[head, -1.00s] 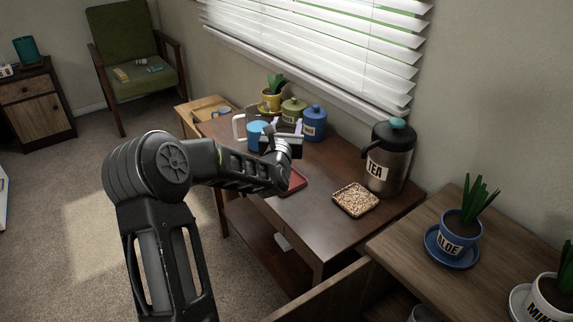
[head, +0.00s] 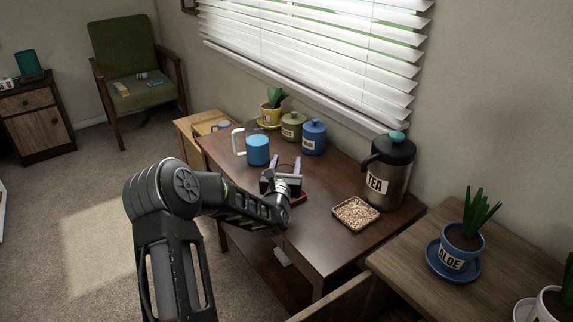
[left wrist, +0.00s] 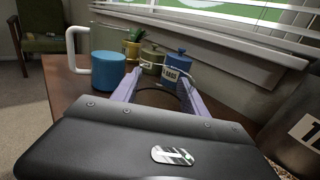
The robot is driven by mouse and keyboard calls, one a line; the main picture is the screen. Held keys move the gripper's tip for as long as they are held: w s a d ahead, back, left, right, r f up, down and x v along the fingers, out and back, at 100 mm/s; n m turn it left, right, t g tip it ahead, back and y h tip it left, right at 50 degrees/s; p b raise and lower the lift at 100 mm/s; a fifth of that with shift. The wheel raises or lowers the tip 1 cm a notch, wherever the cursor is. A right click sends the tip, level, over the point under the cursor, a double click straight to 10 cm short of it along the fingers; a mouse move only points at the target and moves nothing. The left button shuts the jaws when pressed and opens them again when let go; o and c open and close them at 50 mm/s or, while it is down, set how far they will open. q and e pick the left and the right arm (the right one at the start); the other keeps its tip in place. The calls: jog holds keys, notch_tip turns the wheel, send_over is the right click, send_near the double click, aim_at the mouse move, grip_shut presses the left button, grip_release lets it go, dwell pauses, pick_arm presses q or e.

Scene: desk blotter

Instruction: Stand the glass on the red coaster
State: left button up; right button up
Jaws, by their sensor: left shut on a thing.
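The red coaster (head: 303,197) lies on the dark wooden desk, mostly hidden by my left gripper, with only a red edge showing. My left gripper (head: 286,161) is over the coaster, its pale purple fingers pointing away from me. It is shut on the clear glass (left wrist: 158,84), whose faint curved outline shows between the fingers in the left wrist view. The glass's base is hidden, so I cannot tell if it touches the coaster. My right gripper is not in view.
Blue (head: 314,138) and green (head: 292,127) canisters and a potted plant (head: 270,112) stand behind. A tea flask (head: 387,172) and a square, grain-filled tray (head: 355,213) are to the right.

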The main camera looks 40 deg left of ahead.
pick_arm(q)
jog(key=o, duration=1.6)
jog(key=shift+c, duration=0.2)
jog(key=v, duration=1.2)
